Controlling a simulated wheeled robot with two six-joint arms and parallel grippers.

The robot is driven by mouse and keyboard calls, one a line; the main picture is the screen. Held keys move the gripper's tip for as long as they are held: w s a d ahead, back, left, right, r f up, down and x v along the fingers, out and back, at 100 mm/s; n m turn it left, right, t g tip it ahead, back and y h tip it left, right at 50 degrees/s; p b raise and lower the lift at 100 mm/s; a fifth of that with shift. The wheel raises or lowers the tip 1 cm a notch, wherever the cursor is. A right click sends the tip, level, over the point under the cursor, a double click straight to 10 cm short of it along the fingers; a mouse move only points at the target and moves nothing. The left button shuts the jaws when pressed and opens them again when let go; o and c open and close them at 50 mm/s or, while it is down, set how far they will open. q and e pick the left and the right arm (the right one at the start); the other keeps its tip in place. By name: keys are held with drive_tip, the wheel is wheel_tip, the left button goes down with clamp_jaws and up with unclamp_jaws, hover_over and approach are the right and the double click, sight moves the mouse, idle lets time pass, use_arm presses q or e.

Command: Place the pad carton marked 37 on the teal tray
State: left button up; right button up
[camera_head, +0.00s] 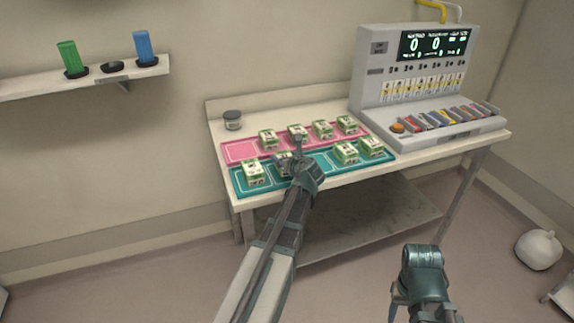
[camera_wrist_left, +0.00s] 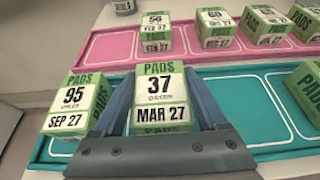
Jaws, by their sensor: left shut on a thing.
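The pad carton marked 37 (camera_wrist_left: 160,86), green and white with MAR 27 on its side, is between the fingers of my left gripper (camera_head: 291,165), which is shut on it. In the head view this carton (camera_head: 280,162) shows over the teal tray (camera_head: 325,165), partly hidden by the gripper. Its base is hidden, so I cannot tell whether it touches the tray. The carton marked 95 (camera_wrist_left: 76,97) stands just left of it on the teal tray. My right arm shows at the lower right, but its fingertips are not clear.
Two more cartons (camera_head: 345,153) (camera_head: 371,148) stand on the teal tray's right part. The pink tray (camera_head: 240,152) behind holds several similar cartons. A jar (camera_head: 232,120) stands at the back left. A grey console (camera_head: 425,75) fills the table's right end.

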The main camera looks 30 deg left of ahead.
use_arm(q)
drive_tip(key=shift+f, duration=0.6)
drive_tip(key=shift+r, duration=0.1)
use_arm(e)
drive_tip(key=shift+d+f, duration=0.2)
drive_tip(key=shift+f, duration=0.3)
drive_tip(key=shift+f, duration=0.1)
